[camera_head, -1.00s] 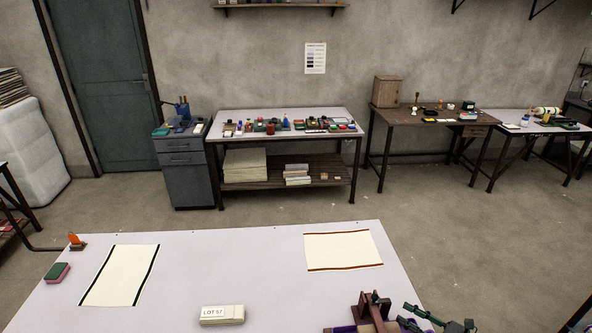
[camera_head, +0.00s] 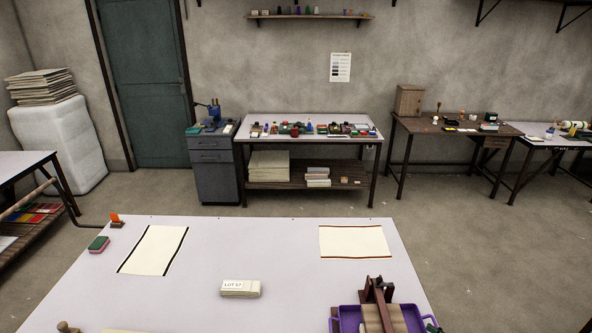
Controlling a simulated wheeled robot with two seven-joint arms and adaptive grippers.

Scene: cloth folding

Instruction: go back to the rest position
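Neither of my grippers shows in the head view. A cream cloth with black edge stripes (camera_head: 153,250) lies flat at the left of the white table (camera_head: 250,240). A cream cloth with dark red edge stripes (camera_head: 353,242) lies flat at the right. A small stack of folded cream cloth labelled LOT 57 (camera_head: 240,288) lies between them, nearer to me.
A purple tray (camera_head: 349,316) with a brown wooden device (camera_head: 377,295) stands at the front right. A green and pink sponge (camera_head: 98,244) and an orange-topped item (camera_head: 115,219) are at the left edge. Cluttered benches stand beyond. The table's middle is clear.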

